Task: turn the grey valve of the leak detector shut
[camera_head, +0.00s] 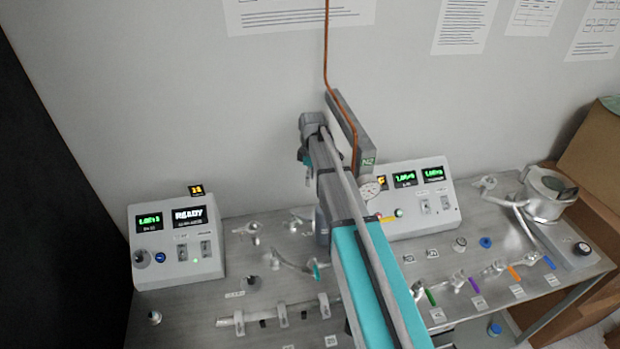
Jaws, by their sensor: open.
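A white box with green and white displays, one reading READY (178,238), stands at the bench's left; it looks like the leak detector, but its small labels are unreadable. Small metal fittings lie right of it: one (249,231) close beside it, another (297,222) by my arm. I cannot tell which, if any, is the grey valve. A pipe fitting with a teal handle (316,270) sits left of my arm. My arm crosses the middle from the lower right and hides part of the bench.
A second display box (418,207) stands right of my arm. A round metal vessel (548,194) and cardboard box (594,150) are far right. An orange cable hangs behind my arm.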

